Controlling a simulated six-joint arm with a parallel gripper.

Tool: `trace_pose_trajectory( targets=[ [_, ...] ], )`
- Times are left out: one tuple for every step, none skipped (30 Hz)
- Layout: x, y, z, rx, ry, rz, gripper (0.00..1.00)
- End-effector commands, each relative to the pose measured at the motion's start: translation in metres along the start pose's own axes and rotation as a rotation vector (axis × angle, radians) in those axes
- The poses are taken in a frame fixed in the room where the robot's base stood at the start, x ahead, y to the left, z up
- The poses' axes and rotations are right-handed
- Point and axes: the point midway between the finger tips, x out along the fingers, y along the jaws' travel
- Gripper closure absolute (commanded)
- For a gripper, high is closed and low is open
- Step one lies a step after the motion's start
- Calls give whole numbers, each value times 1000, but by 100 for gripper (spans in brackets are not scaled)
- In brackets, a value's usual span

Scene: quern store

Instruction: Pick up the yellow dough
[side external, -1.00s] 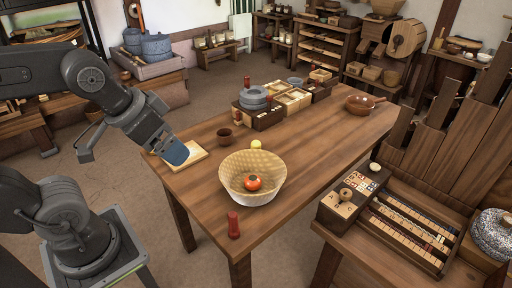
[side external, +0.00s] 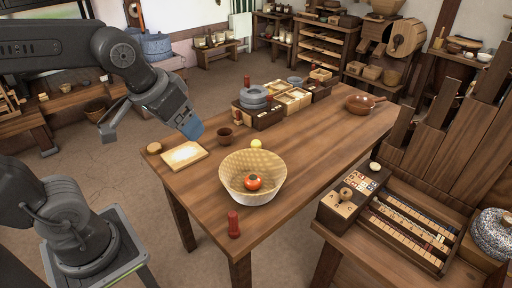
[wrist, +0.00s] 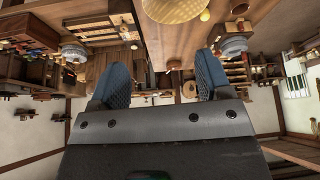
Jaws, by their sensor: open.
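The yellow dough (side external: 256,144) is a small pale-yellow ball on the wooden table (side external: 310,160), just behind the woven basket (side external: 252,178). In the wrist view a small yellow round thing, apparently the dough (wrist: 205,15), shows at the top edge. My gripper (side external: 192,133) hangs above the table's left end, to the left of the dough and apart from it. Its blue fingers (wrist: 163,78) are spread with nothing between them in the wrist view.
The basket holds a red-orange fruit (side external: 253,182). A dark cup (side external: 224,135) stands between my gripper and the dough. A red piece (side external: 233,224) stands in front.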

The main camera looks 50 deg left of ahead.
Motion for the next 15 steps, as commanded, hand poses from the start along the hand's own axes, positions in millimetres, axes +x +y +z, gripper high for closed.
trace_pose_trajectory(
  targets=[
    [7, -3, -20, -42, -18, -20, 29],
    [12, -4, -32, -70, -24, -31, 29],
    [18, -7, -48, -107, -31, -48, 29],
    [23, -9, -59, -135, -36, -59, 29],
    [29, -11, -70, -162, -41, -71, 29],
    [38, -14, -85, -199, -47, -87, 29],
    [46, -17, -95, -226, -51, -99, 29],
    [54, -19, -106, -253, -54, -111, 29],
    [65, -23, -119, -289, -60, -127, 29],
    [74, -26, -128, -316, -62, -140, 29],
    [84, -29, -138, -342, -65, -152, 29],
    [98, -33, -149, -376, -70, -168, 29],
    [109, -37, -158, -402, -72, -181, 29],
    [120, -40, -166, -429, -74, -193, 29],
    [136, -45, -176, -464, -76, -210, 29]
  ],
)
